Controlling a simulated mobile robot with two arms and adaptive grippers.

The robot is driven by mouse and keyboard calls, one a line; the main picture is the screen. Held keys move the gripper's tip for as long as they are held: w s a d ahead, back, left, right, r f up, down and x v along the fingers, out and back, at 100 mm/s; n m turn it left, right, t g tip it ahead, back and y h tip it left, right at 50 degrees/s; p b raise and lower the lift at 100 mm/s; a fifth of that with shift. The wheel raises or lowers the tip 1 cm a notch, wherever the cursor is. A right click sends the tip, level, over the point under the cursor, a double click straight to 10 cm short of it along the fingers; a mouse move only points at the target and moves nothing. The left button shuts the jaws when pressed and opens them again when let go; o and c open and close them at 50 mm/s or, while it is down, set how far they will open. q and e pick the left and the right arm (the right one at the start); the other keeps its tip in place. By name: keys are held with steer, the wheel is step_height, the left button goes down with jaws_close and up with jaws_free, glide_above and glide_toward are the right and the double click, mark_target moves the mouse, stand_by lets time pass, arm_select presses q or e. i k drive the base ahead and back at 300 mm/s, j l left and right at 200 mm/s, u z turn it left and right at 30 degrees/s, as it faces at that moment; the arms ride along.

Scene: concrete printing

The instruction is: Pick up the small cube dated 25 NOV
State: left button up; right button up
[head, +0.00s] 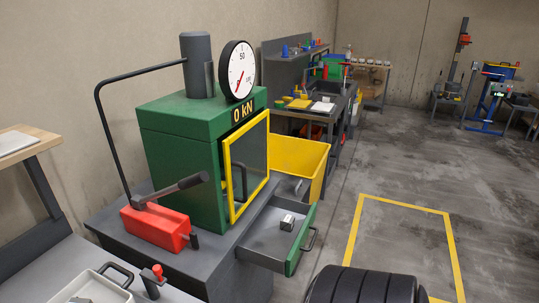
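A small light grey cube (287,222) lies in the open grey drawer (262,236) with a green front, below the green press. A dark mark shows on the cube, but it is too small to read, so I cannot tell its date. A white tray (118,293) at the bottom left edge holds something grey that is partly cut off by the picture's edge. Neither of my grippers is in view.
The green press (180,135) with a gauge (237,70) reads 0 kN; its yellow-framed door (247,168) stands beside the drawer. A red pump (156,228) with a lever is in front. A yellow bin (300,160) stands behind.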

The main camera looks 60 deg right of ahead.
mark_target(287, 221)
steer(key=z, duration=2.15)
steer(key=i+j+u, duration=0.15)
steer(key=u, duration=0.3)
steer(key=i+j+u, duration=0.15)
steer(key=u, duration=0.3)
